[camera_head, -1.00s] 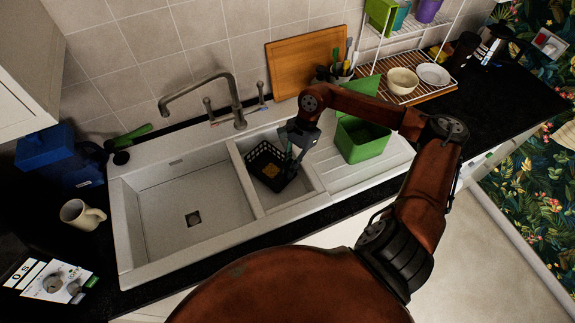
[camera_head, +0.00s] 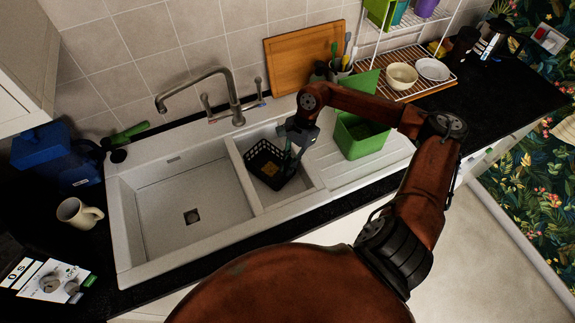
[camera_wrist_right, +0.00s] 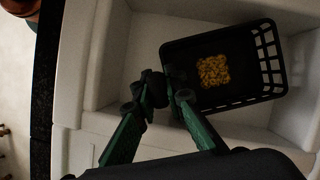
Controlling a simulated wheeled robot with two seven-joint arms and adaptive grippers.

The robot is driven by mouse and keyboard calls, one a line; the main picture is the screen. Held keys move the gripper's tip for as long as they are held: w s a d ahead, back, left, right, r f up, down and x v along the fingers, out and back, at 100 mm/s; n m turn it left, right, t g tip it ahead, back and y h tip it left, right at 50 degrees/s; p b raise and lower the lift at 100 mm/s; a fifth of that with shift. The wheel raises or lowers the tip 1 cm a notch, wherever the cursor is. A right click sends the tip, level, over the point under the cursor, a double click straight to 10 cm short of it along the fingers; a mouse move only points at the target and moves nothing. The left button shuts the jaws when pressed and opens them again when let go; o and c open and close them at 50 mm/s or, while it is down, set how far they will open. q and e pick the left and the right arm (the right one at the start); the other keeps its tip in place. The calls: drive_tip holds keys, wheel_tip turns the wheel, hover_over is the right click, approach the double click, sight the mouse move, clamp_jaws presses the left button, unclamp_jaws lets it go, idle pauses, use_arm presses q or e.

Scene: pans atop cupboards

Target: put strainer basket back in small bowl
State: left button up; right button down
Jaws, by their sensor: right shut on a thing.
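The strainer basket (camera_head: 263,161) is black, with slotted sides and some yellow pasta-like pieces inside. In the head view it is within the outline of the small bowl (camera_head: 306,183), turned at an angle to the bowl's walls. I cannot tell whether it touches the bowl floor. My right gripper (camera_head: 290,158) is shut on the basket's near right side. In the right wrist view the basket (camera_wrist_right: 272,62) sits beyond the green-sided fingers of the right gripper (camera_wrist_right: 164,92), which meet its left edge. My left gripper is not in view.
The large sink bowl (camera_head: 160,210) is empty at the left. The tap (camera_head: 237,105) stands behind the bowls. A green container (camera_head: 362,147) stands on the drainer, close to my right forearm. A mug (camera_head: 75,212) stands on the left counter.

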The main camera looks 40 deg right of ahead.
drive_tip(key=c, duration=1.9)
unclamp_jaws()
drive_tip(key=a+r+p+v, duration=0.1)
drive_tip(key=a+p+v, duration=0.1)
drive_tip(key=v, duration=0.8)
drive_tip(key=s+a+p+v, duration=0.1)
drive_tip(key=p+v, duration=0.2)
drive_tip(key=v, duration=0.8)
drive_tip(key=shift+w+a+r, duration=0.2)
drive_tip(key=shift+a+r, duration=0.2)
